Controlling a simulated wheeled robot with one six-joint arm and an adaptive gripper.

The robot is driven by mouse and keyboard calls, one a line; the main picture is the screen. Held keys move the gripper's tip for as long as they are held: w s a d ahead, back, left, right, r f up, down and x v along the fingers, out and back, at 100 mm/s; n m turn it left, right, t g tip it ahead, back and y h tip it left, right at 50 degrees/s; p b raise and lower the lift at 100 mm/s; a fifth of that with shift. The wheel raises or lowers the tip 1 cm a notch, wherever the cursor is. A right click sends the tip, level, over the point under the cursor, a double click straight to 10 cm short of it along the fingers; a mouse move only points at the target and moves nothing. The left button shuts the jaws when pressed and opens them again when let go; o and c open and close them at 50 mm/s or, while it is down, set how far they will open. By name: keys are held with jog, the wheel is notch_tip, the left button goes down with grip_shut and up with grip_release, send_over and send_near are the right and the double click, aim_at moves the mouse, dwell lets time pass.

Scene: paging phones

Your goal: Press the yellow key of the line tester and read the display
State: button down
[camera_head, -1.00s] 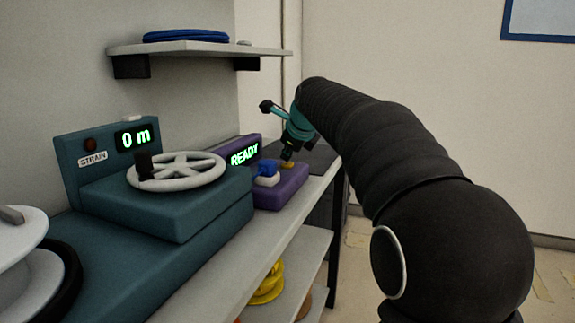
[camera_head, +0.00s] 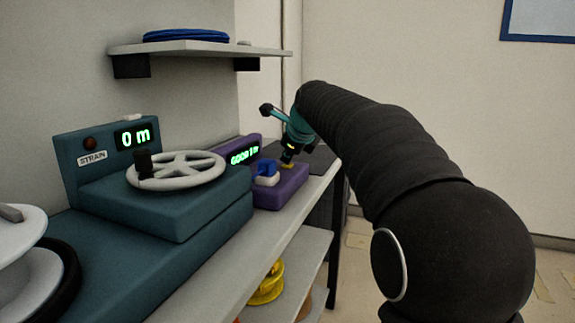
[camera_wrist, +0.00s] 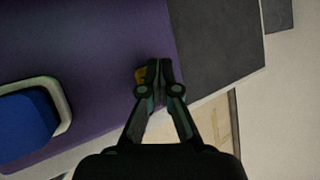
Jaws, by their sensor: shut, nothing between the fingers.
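The purple line tester (camera_head: 282,194) stands on the bench beyond the teal winding machine, and its body fills much of the wrist view (camera_wrist: 90,40). Its display (camera_head: 244,155) shows green text that starts with "GOOD"; the characters after it are too small to read surely. The yellow key (camera_head: 287,166) is under my gripper (camera_head: 288,158). In the wrist view the yellow key (camera_wrist: 141,74) shows partly beside the shut fingertips (camera_wrist: 153,70), which hide the rest. The fingers hold nothing and appear to touch the key.
A blue part in a white holder (camera_head: 267,173) sits on the tester beside the key. The teal machine (camera_head: 180,205) with a white handwheel (camera_head: 190,170) reads "0 m". A shelf (camera_head: 200,48) with a blue coil (camera_head: 186,35) hangs above. Yellow spools (camera_head: 267,285) lie below.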

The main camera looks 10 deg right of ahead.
aim_at(288, 166)
dwell(0.5)
jog(key=shift+r+p, duration=0.8)
jog(key=shift+p, duration=0.15)
jog(key=shift+r, duration=0.1)
notch_tip(288, 166, up, 3)
jog(key=p, duration=0.2)
jog(key=shift+p, duration=0.4)
jog(key=shift+r, duration=0.9)
